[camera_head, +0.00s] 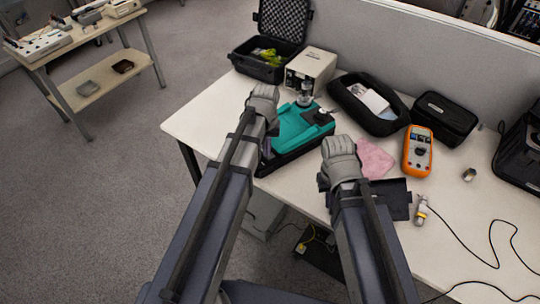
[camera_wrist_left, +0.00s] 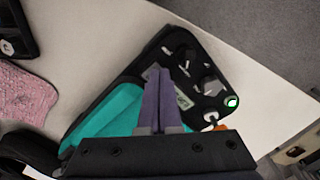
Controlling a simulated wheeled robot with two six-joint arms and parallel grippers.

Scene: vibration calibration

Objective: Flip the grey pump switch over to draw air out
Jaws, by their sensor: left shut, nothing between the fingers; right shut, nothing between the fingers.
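The black-and-teal pump unit (camera_head: 300,125) lies on the white table. In the left wrist view its black control end (camera_wrist_left: 190,50) carries several small dark knobs or fittings, a pale label and a green-lit button (camera_wrist_left: 232,102). A small greyish part (camera_wrist_left: 212,87) sits beside that button; I cannot tell if it is the pump switch. My left gripper (camera_wrist_left: 152,74) has its purple fingers together, with nothing between them, over the control end; I cannot tell if they touch it. My right gripper (camera_head: 340,165) is at the table's front edge, shut, its fingertips hidden.
An open black case (camera_head: 262,68), a beige box (camera_head: 311,68) and a black pouch (camera_head: 368,105) stand behind the unit. A pink cloth (camera_head: 374,158), an orange multimeter (camera_head: 417,150) and a black case (camera_head: 443,117) are to the right. A cable crosses the table's right side.

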